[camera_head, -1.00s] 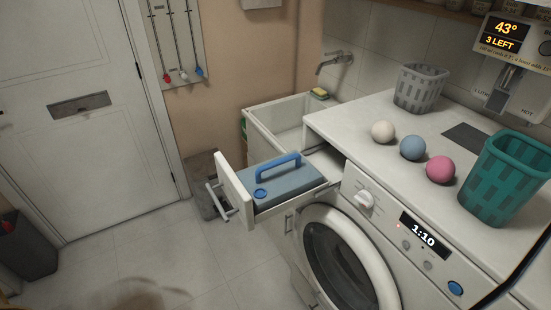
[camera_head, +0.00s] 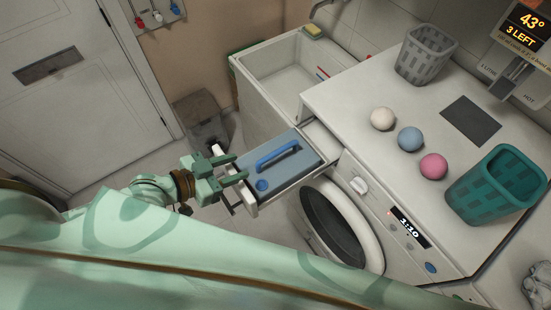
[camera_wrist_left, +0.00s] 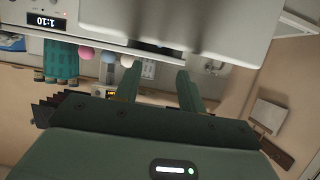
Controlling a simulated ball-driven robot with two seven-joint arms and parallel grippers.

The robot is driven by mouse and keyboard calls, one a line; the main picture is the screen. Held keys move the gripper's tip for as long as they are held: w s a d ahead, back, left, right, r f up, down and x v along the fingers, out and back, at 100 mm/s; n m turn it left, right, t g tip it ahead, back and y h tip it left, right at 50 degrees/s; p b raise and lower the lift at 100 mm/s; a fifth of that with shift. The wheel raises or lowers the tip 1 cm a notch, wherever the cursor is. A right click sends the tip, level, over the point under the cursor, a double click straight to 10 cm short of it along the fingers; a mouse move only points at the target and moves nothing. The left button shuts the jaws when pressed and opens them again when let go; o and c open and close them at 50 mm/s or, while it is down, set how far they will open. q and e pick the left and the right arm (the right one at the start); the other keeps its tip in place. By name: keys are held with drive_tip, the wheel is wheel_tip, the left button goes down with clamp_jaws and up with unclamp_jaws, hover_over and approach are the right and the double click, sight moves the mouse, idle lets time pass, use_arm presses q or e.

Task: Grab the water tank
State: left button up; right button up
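The water tank (camera_head: 293,166) is a grey-blue box with a raised blue handle (camera_head: 278,155) and a round blue cap. It sits in the pulled-out white drawer left of the washing machine's dial. My left gripper (camera_head: 241,166) is open and empty, its two fingers beside the drawer's front end and pointing toward the tank. The handle is apart from the fingers. In the left wrist view the open fingers (camera_wrist_left: 157,80) point toward a large pale panel (camera_wrist_left: 180,18), probably the drawer front; the tank cannot be made out there. My right gripper is not in view.
The washing machine top carries three balls (camera_head: 409,139), a grey basket (camera_head: 426,58) and a teal basket (camera_head: 497,185). A white sink (camera_head: 245,85) stands behind the drawer. A grey bin (camera_head: 203,118) is on the floor beyond my gripper. My green arm fills the lower left.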

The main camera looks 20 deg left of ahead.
sight(273, 153)
use_arm(q)
drive_tip(key=x, duration=0.4)
drive_tip(key=shift+w, duration=0.4)
drive_tip(key=shift+x, duration=1)
drive_tip(key=shift+w+d+f, duration=0.1)
drive_tip(key=shift+w+f, duration=0.05)
drive_tip(key=shift+f, duration=0.1)
drive_tip(key=x, duration=0.5)
drive_tip(key=shift+f, duration=0.1)
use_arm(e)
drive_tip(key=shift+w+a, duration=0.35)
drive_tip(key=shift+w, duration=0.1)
use_arm(q)
clamp_jaws()
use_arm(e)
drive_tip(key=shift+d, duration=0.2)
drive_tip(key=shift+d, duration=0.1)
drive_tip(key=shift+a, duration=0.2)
